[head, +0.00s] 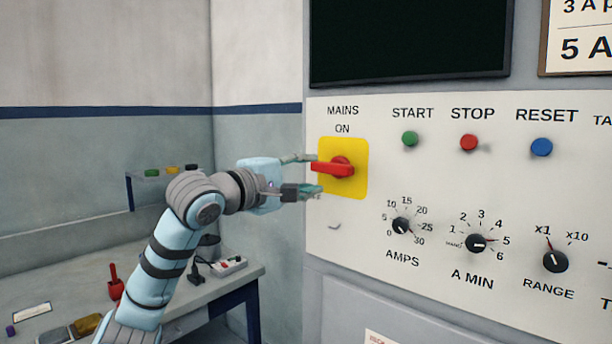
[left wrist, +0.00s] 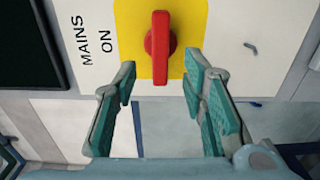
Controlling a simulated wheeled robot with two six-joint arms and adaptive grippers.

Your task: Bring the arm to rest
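My left gripper (head: 305,175) reaches in from the left in the head view, in front of the red mains switch (head: 336,168) on its yellow plate (head: 357,186). In the left wrist view my left gripper (left wrist: 163,110) is open, its fingers wide apart with nothing between the tips. The red handle (left wrist: 160,48) lies ahead, roughly in line with the gap and apart from both fingers. In the head view the handle lies across, pointing left, below the label ON. My right gripper is not in view.
The control panel (head: 345,265) carries green start (head: 410,139), red stop (head: 468,143) and blue reset (head: 541,147) buttons and several dials. A dark screen (head: 410,38) is above. A bench (head: 222,292) with small items stands at left, with a small shelf (head: 140,178) behind.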

